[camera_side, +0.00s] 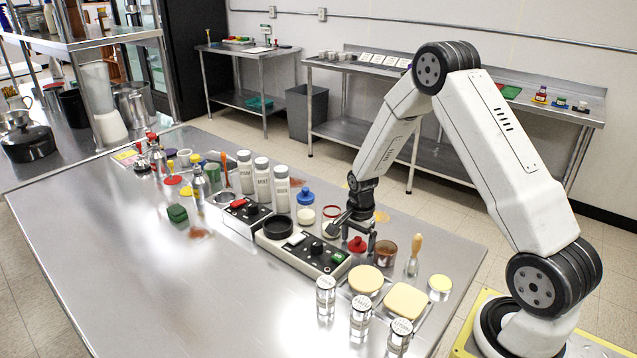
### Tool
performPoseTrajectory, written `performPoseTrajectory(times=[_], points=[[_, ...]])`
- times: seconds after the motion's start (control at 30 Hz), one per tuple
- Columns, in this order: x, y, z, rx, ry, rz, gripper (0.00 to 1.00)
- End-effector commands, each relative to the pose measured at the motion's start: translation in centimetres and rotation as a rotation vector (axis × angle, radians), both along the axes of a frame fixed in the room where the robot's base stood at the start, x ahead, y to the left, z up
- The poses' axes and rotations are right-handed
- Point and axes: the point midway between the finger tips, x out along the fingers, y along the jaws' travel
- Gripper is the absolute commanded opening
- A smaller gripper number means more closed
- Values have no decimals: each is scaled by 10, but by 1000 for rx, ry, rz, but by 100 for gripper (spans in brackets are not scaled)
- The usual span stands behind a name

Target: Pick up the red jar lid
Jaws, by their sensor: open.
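A small red piece that looks like the red jar lid (357,245) shows on the steel table, just below and between the fingers of my gripper (356,238). My gripper points down and is open, with a dark finger on each side. I cannot tell whether the fingers touch the red piece. A red ring (332,211) shows on top of a pale jar just left of my gripper. A flat red disc (173,180) lies farther left among bottles.
A black control box (303,251) is left of my gripper; a brown cup (386,252) and a wooden-handled tool (414,254) are right. A blue-topped jar (306,212) and white bottles (262,180) stand behind left. The table's left front is clear.

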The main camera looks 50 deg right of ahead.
Motion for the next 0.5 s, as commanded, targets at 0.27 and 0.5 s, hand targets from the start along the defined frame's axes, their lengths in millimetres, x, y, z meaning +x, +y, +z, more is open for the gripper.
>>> performPoseTrajectory(times=[0.27, 0.5], points=[[0, 0, 0, 0, 0, 0, 78], [0, 0, 0, 0, 0, 0, 4]])
